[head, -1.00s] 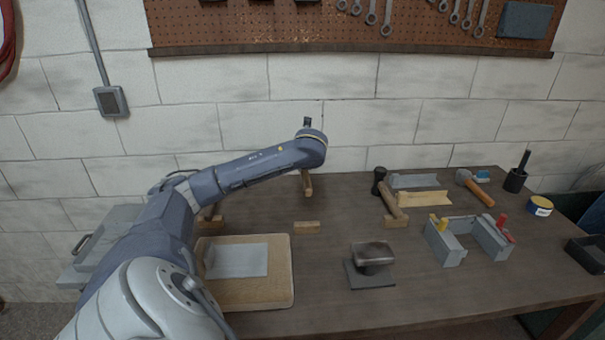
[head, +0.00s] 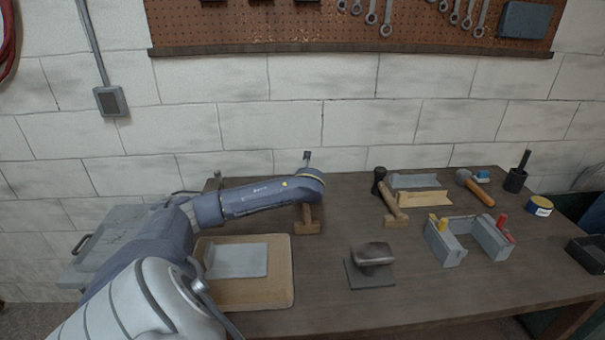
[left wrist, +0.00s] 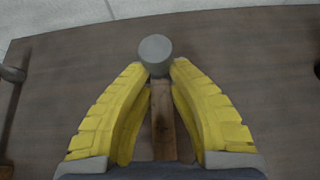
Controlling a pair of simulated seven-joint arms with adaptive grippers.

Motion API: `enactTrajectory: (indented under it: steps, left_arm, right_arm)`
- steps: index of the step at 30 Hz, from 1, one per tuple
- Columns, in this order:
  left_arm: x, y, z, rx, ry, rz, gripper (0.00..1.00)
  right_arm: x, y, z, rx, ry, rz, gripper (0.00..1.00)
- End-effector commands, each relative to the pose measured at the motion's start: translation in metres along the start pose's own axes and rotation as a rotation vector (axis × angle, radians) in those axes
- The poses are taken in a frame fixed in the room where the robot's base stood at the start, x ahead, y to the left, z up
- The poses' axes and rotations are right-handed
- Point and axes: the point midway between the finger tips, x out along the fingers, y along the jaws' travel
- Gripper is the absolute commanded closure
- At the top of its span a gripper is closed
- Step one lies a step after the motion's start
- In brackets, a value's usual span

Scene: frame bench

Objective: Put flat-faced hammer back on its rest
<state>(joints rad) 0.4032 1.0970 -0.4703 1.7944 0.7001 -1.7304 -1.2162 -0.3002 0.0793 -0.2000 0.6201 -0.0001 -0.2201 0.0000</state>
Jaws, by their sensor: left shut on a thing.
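The flat-faced hammer has a round grey head (left wrist: 155,48) and a wooden handle (left wrist: 163,122). My left gripper (left wrist: 158,68) has its yellow fingers on both sides of it, just below the head, and is shut on it. In the head view my arm hides the gripper and the hammer's head; the handle (head: 307,212) shows below the arm. The handle's near end is at a small wooden rest block (head: 299,229); I cannot tell whether they touch. My right gripper is not in view.
A grey anvil-like block (head: 372,256) stands in front. A wooden board (head: 265,293) with a grey plate lies at front left. A grey frame with clamps (head: 446,246) is further right.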

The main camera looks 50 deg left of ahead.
Motion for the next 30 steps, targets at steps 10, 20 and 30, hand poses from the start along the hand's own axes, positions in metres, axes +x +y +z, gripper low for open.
enactTrajectory:
  steps: [10,20,30]
  left_arm:
    - [0.003,-0.0003,-0.0042,-0.001,-0.002,-0.001,1.0]
    - [0.0043,-0.0004,-0.0069,0.0,0.0,-0.001,0.63]
    - [-0.0022,-0.0002,-0.0043,0.001,-0.002,-0.001,0.63]
  right_arm:
    - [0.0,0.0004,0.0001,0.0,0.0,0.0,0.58]
    - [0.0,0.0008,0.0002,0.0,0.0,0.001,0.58]
    - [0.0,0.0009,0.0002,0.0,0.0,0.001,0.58]
